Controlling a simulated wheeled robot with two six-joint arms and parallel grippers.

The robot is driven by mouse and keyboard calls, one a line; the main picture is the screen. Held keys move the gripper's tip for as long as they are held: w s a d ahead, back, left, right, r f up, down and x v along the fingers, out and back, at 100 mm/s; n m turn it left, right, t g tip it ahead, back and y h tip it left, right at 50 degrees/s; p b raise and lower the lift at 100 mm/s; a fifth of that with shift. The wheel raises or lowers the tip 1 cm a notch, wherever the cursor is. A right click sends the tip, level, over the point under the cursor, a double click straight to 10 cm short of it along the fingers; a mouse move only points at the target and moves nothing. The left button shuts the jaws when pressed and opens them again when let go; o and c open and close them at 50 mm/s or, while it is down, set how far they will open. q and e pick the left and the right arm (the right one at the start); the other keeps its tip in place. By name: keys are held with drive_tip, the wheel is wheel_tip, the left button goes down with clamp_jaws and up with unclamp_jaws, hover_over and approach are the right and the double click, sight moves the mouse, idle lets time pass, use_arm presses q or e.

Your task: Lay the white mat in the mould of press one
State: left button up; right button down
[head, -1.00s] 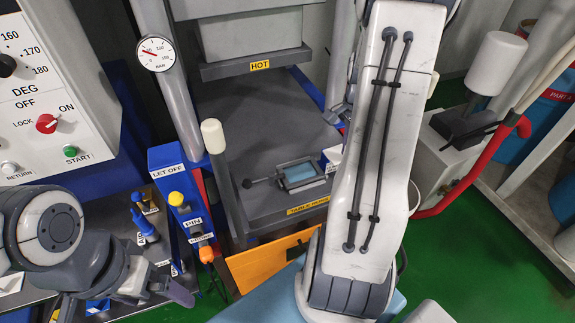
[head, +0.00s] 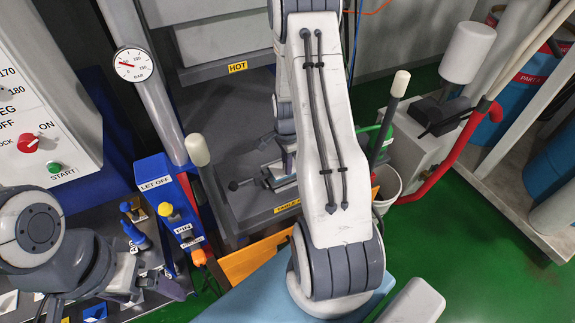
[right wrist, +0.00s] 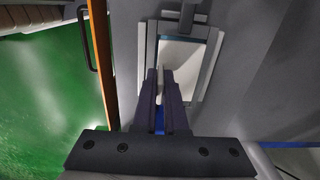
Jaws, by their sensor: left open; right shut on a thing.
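The mould (head: 283,182), a small grey frame with a knobbed handle, sits on the table of the press marked HOT. My right arm partly hides it in the head view. In the right wrist view, the mould (right wrist: 149,52) lies just beyond my right gripper (right wrist: 165,72). That gripper is shut on a thin pale edge, apparently of the white mat (right wrist: 183,62). The pale sheet shows inside the mould's outline, with a blue strip at its far edge. I cannot tell whether it touches the mould floor. My left gripper (head: 160,285) is open, low at the left.
The LET OFF post (head: 155,182) and a pale-capped lever (head: 197,150) stand left of the mould. An orange panel (head: 250,260) lies below the table edge. A white bucket (head: 388,185) and a red pipe (head: 445,170) are at the right. Green floor is open at the lower right.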

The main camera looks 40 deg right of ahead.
drive_tip(key=shift+d+f, duration=0.1)
drive_tip(key=shift+f, duration=0.45)
drive_tip(key=shift+f, duration=0.1)
drive_tip(key=shift+f, duration=0.15)
drive_tip(key=c, duration=1)
unclamp_jaws()
